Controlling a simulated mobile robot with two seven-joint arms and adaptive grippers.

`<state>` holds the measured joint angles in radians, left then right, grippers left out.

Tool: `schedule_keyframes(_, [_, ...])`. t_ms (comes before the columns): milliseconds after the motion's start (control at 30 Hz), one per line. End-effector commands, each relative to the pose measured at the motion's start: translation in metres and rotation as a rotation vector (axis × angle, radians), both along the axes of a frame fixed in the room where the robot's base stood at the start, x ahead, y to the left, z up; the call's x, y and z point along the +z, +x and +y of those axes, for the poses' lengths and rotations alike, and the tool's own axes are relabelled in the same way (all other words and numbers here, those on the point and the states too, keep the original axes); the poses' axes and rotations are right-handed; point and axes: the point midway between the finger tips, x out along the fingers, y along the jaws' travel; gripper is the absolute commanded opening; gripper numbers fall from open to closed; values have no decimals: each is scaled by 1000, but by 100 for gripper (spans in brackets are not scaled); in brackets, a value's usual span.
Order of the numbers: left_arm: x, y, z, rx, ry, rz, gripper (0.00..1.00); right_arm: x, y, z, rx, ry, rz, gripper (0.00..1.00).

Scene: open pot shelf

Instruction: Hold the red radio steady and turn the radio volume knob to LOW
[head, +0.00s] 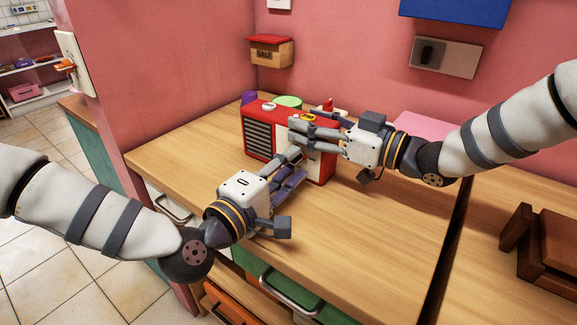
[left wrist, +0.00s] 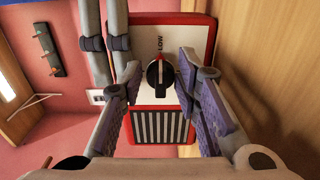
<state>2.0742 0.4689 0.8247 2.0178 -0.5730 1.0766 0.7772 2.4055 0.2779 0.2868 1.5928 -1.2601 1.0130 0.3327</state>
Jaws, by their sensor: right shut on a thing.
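The red radio (head: 257,138) stands on the wooden counter, its pale front and striped grille also in the left wrist view (left wrist: 160,126). Its black volume knob (left wrist: 159,76) shows in the left wrist view; its red mark is at the end beside the LOW label. My left gripper (head: 291,153) is at the radio's front, open, with one finger on each side of the knob and small gaps between. My right gripper (head: 306,122) is shut on the radio, its fingers crossing the top and front. In the head view the fingers hide the knob.
A green-topped thing (head: 288,101), a purple thing (head: 249,98) and a red-topped bottle (head: 328,104) stand behind the radio. A brown wooden holder (head: 548,245) is at the far right. The counter (head: 375,235) is clear in front.

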Motion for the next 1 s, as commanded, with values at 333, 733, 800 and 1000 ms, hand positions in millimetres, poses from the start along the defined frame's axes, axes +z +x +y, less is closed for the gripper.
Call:
schedule_keyframes(333, [-1, -21, 14, -1, -1, 4, 29, 0, 0, 0, 0, 0, 0, 0])
schedule_keyframes(733, [0, -94, 65, 0, -1, 1, 29, 0, 0, 0, -2, -1, -1, 0])
schedule_keyframes(800, [0, -97, 68, 1, 0, 0, 29, 0, 1, 0, -2, -1, -1, 0])
schedule_keyframes(1000, [0, -99, 68, 0, 0, 0, 29, 0, 1, -1, -2, -1, -1, 0])
